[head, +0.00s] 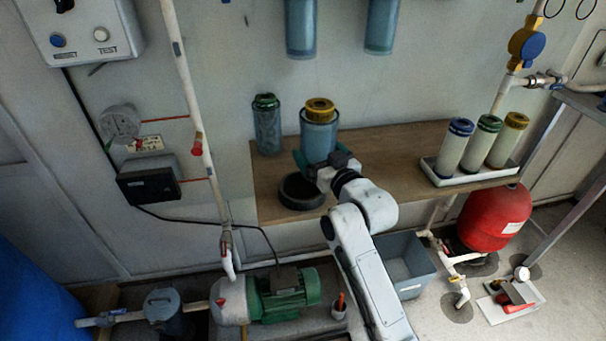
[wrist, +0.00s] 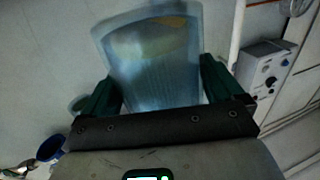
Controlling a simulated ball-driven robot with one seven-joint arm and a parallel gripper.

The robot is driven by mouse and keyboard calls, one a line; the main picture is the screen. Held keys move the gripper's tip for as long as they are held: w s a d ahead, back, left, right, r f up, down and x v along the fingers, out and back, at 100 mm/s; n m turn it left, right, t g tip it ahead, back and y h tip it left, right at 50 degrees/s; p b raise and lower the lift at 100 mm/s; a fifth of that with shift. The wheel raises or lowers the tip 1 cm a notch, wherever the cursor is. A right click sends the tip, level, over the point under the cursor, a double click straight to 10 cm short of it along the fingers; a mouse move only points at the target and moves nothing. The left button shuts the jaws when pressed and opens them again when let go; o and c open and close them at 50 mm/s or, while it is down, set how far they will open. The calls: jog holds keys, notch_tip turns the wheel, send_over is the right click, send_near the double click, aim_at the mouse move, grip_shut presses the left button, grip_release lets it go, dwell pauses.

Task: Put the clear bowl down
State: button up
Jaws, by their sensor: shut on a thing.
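The clear bowl (head: 319,137) is a bluish see-through cup with a yellow-topped cartridge (head: 320,109) in its mouth. It is near the back of the wooden bench (head: 385,147), close to the wall. My gripper (head: 325,160) is shut on it from the front. In the wrist view the bowl (wrist: 160,85) sits between my two dark green fingers, tilted in that picture, with a yellowish patch showing through. My gripper hides the bowl's lower part in the head view, so I cannot tell whether it touches the bench.
A green-topped clear bowl (head: 267,127) stands just left. A black ring-shaped holder (head: 302,192) sits at the bench's front left. A white tray (head: 470,174) with three capped cartridges stands at the right. Two blue housings (head: 300,28) hang above. The bench's middle is clear.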

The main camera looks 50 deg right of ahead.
jog(key=w+f, duration=0.2)
jog(key=w+a+f, duration=0.1)
jog(key=f, duration=0.2)
jog(key=shift+w+a+b, duration=0.1)
jog(key=shift+w+b, duration=0.25)
jog(key=shift+w, duration=0.05)
jog(key=shift+w+f, duration=0.1)
jog(key=shift+f, duration=1.4)
jog(key=shift+f, duration=0.1)
jog(key=o, duration=1.1)
jog(key=shift+f, duration=0.2)
jog(key=shift+o, duration=0.2)
